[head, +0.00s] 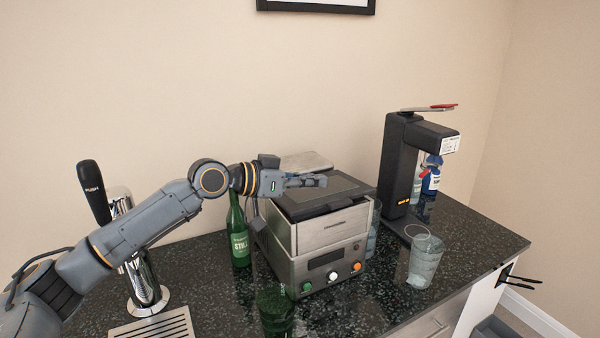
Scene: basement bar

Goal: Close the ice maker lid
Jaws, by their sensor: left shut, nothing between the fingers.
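The ice maker (325,233), a silver and black box with a front display and several coloured buttons, stands on the dark counter in the middle of the head view. Its dark lid (345,187) lies nearly flat over the top. A dark band shows under the lid's front edge, and I cannot tell whether it is fully seated. My left gripper (315,181) is shut and empty, over the left part of the lid with its fingers pointing right. I cannot tell whether it touches the lid. It hides part of the lid's left side. My right gripper is not in view.
A green bottle (239,235) stands close left of the ice maker, and a green glass (276,312) in front. To the right are a clear glass (424,262) and a black drink machine (398,165). A chrome tap (143,275) stands at left, above a drip tray (155,328).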

